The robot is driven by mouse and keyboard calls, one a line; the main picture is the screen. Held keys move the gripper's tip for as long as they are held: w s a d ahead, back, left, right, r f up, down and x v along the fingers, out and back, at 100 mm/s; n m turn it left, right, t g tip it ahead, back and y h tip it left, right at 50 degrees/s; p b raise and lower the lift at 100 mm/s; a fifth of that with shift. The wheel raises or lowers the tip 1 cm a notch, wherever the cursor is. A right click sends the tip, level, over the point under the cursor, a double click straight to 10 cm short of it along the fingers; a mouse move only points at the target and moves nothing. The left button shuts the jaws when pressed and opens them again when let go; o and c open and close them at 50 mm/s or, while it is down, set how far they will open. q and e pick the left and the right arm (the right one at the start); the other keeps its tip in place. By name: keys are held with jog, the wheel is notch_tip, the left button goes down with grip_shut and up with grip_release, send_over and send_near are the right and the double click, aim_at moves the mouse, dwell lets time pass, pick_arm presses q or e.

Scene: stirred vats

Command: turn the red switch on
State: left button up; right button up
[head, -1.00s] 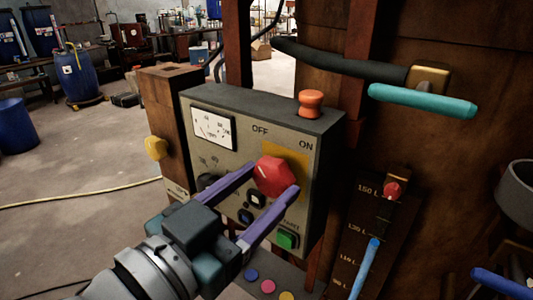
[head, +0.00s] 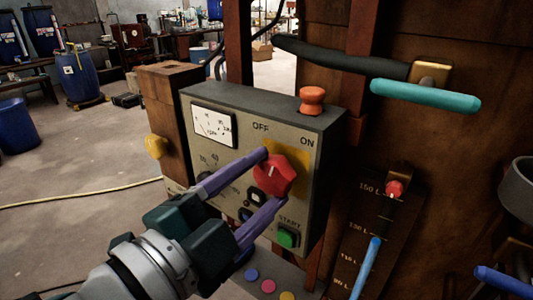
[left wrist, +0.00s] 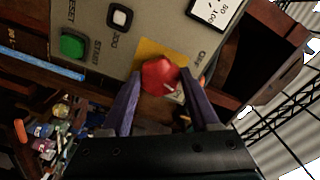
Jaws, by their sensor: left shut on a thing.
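The red switch (head: 273,174) is a faceted knob on a yellow plate on the front of the control box (head: 252,137), below the printed words OFF and ON. Its white mark points roughly up, between the two words. My left gripper (head: 271,178) is shut on the red switch, one purple finger on its upper left and one on its lower right. The left wrist view shows the red switch (left wrist: 158,76) between both fingers. My right gripper is in neither view.
An orange-red mushroom button (head: 312,99) stands on top of the box. A green START button (head: 287,237) sits below the switch. A teal handle (head: 425,95) and a wooden vat are at right. Open floor lies at left.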

pick_arm(q)
jog(key=m+b, duration=0.1)
jog(key=m, duration=0.4)
jog(key=shift+m, duration=0.3)
dwell(0.5)
jog(key=o, duration=1.4)
jog(key=b+v, duration=0.1)
jog(key=v, duration=0.9)
jog(key=shift+a+b, duration=0.1)
jog(key=shift+b, duration=0.2)
